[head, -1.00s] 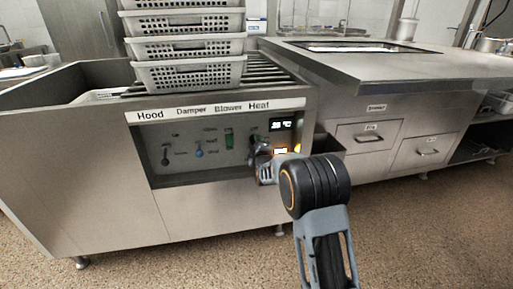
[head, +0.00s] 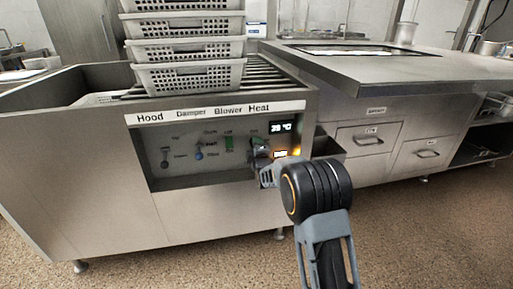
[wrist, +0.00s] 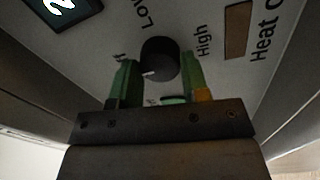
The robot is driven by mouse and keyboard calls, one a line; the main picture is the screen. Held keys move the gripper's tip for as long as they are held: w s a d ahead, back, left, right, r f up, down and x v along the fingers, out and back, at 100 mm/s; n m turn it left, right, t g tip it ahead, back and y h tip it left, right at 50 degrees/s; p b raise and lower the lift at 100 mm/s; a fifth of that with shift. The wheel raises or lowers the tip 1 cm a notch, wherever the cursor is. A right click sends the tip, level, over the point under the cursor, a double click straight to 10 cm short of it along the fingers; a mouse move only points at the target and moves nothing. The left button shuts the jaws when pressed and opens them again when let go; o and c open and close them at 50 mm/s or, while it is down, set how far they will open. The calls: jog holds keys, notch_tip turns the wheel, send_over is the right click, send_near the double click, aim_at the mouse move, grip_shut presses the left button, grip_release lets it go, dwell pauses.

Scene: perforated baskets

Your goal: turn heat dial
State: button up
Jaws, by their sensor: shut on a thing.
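The heat dial (wrist: 160,58) is a round black knob with a white mark. In the wrist view its mark points to the lower left, and "Low" and "High" are printed around it. My gripper (wrist: 158,74) has its two green fingers on either side of the dial and is shut on it. In the head view my gripper (head: 262,157) is at the right end of the control panel (head: 220,172), under the word "Heat". There the dial is mostly hidden by my gripper.
A lit display (head: 284,127) is just above and right of my gripper and seems to read 39 °C. A green switch (head: 229,143) and a blue-tipped lever (head: 199,152) are to the left. Stacked perforated baskets (head: 190,76) stand above the panel.

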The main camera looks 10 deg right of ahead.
jog(key=o, duration=0.9)
jog(key=s+p, duration=0.1)
jog(key=s, duration=0.3)
jog(key=s+p, duration=0.1)
jog(key=s, duration=0.4)
jog(key=s+p, duration=0.1)
jog(key=s, duration=0.3)
jog(key=shift+s+f+p, duration=0.3)
jog(key=shift+s+f, duration=0.1)
jog(key=s+r+m+g+p, duration=0.3)
jog(key=r+p, duration=0.7)
jog(key=s+r+m+g+p, duration=0.3)
jog(key=s+r+m+p, duration=0.1)
jog(key=r+p, duration=0.6)
jog(key=s+r+m+g+p, duration=0.3)
jog(key=s+r+p, duration=0.3)
jog(key=r, duration=0.1)
jog(key=s+r+m+g+p, duration=0.3)
jog(key=s+r+p, duration=0.3)
jog(key=s+r, duration=0.1)
jog(key=s+r+m+g+p, duration=0.2)
jog(key=s+r+p, duration=0.4)
jog(key=r+p, duration=0.1)
jog(key=shift+s+m+g, duration=0.35)
jog(key=shift+m+g, duration=0.05)
